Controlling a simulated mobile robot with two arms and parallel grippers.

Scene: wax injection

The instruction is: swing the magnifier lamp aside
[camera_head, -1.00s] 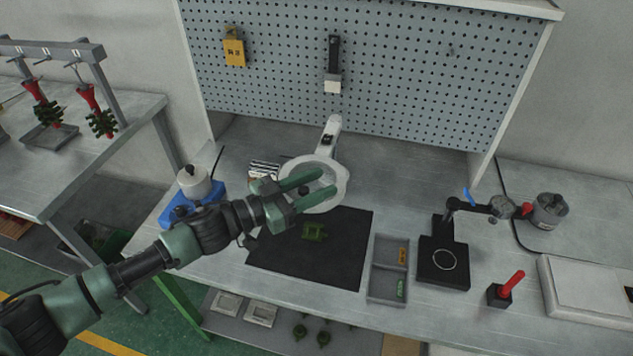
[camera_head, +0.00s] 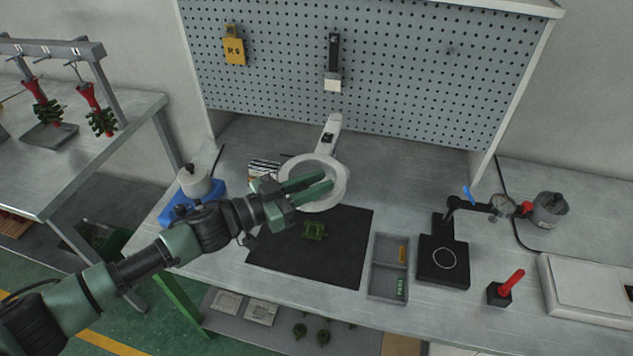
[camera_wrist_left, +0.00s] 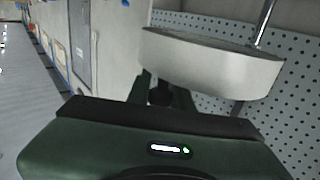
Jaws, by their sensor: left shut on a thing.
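The magnifier lamp (camera_head: 342,191) has a white round ring head on a white arm that runs back toward the pegboard. Its head hangs above the back edge of the black mat. My left gripper (camera_head: 320,187) reaches in from the left and is shut on the lamp head, its green fingers at the ring. In the left wrist view the white lamp head (camera_wrist_left: 212,65) fills the upper middle, just beyond the dark gripper body, with a thin metal rod rising at its right. The finger contact is partly hidden there. My right gripper is not in view.
A grey two-part tray (camera_head: 388,293), a black stand (camera_head: 443,265) and a red-handled tool (camera_head: 512,282) stand to the right.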

